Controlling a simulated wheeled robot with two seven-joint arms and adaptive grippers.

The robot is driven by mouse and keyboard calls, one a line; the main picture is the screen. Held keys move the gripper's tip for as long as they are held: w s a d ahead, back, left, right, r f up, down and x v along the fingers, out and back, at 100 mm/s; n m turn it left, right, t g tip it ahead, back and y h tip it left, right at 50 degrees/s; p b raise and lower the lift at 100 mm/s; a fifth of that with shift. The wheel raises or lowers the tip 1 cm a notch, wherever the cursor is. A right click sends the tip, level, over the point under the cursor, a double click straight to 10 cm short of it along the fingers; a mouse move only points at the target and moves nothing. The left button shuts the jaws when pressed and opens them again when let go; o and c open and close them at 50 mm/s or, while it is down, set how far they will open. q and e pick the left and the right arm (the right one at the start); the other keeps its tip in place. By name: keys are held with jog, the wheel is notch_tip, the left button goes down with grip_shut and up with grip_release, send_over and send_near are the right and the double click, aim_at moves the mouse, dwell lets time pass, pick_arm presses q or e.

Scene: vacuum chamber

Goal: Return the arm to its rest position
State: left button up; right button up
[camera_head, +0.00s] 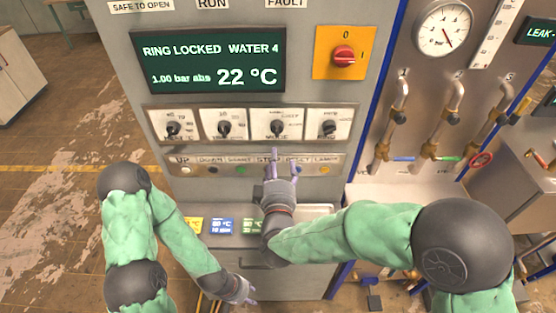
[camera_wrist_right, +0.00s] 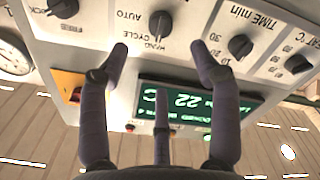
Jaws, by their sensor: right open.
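My right gripper (camera_head: 274,158) is in front of the grey control cabinet (camera_head: 305,95), at the row of labelled buttons (camera_head: 240,169) below the dials. In the right wrist view the right gripper (camera_wrist_right: 160,48) has its fingers spread apart with nothing between them, facing the dial panel (camera_wrist_right: 185,35). I cannot tell in the head view whether a fingertip touches the panel. My left gripper (camera_head: 247,292) hangs low at the bottom, in front of the cabinet's lower part. It is small there, and its opening is unclear.
The green display (camera_head: 208,62) reads "RING LOCKED WATER 4" and 22 °C. A red rotary switch (camera_head: 344,56) is on a yellow plate. A gauge (camera_head: 443,28) and several valved pipes (camera_head: 447,105) stand right. A ledge with coloured cards (camera_head: 221,226) juts out below the buttons. Open floor (camera_head: 60,200) lies left.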

dwell(0.4)
jog(key=s+d+f+m+g+y, duration=0.15)
jog(key=d+f+g, duration=0.25)
jog(key=f, duration=0.9)
jog(key=d+f+m+g, duration=0.3)
jog(key=f+g, duration=0.1)
jog(key=f, duration=0.9)
jog(key=s+d+f+m+g+y, duration=0.15)
jog(key=s+f+m+g, duration=0.3)
jog(key=s+f, duration=0.55)
jog(key=s+d+f+m+g+y, duration=0.1)
jog(key=s+d+f+m+g, duration=0.2)
jog(key=s+f+g, duration=0.55)
notch_tip(320, 180, down, 16)
jog(key=s+a+t+b, duration=0.1)
jog(key=a+t+b, duration=0.1)
jog(key=b, duration=1.6)
jog(key=shift+s+r+t+b, duration=0.2)
jog(key=shift+s+t+b, duration=0.1)
jog(key=shift+t, duration=0.5)
